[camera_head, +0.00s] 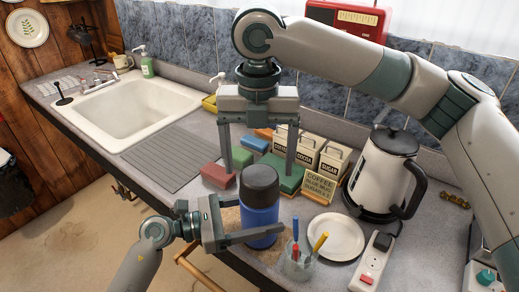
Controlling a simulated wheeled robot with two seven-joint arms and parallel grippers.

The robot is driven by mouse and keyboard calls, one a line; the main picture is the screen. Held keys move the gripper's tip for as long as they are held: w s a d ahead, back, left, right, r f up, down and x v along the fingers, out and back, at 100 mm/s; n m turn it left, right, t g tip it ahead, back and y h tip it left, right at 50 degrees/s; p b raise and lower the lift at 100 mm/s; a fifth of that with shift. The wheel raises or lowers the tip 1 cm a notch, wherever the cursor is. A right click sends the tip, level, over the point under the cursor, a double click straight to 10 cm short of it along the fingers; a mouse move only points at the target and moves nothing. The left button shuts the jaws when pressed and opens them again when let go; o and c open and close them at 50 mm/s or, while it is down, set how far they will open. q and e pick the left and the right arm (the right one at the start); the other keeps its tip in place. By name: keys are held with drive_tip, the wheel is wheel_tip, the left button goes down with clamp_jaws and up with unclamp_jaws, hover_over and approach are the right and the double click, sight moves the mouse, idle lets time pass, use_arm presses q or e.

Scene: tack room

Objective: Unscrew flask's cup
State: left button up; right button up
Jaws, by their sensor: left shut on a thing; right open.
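The flask (260,214) has a blue body and a dark grey cup (259,184) on its top. It stands upright near the counter's front edge. My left gripper (258,234) comes from the lower left and is shut on the flask's blue body. My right gripper (258,168) points down from above, open, with its two fingers apart. In the picture its fingers lie to either side of and behind the cup; I cannot tell the exact distance to the cup. The cup sits on the flask.
Behind the flask are canisters (307,152), colored boxes (217,176) and a coffee sign (320,186). A kettle (382,172), a plate (335,236), a glass with pens (298,262) and a power strip (373,262) stand right. A sink (140,108) and bare drainboard (180,157) lie left.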

sight(260, 175)
drive_tip(key=m, duration=0.6)
drive_tip(key=shift+r, duration=0.25)
drive_tip(key=m, duration=0.6)
drive_tip(key=shift+r, duration=0.3)
drive_tip(key=m, duration=0.6)
drive_tip(key=shift+r, duration=0.25)
drive_tip(key=m, duration=0.6)
drive_tip(key=shift+d+r+m, duration=0.1)
drive_tip(key=shift+r+m, duration=0.15)
drive_tip(key=shift+m, duration=0.05)
drive_tip(key=shift+f, duration=0.1)
drive_tip(key=shift+f, duration=3.9)
drive_tip(key=shift+c, duration=0.7)
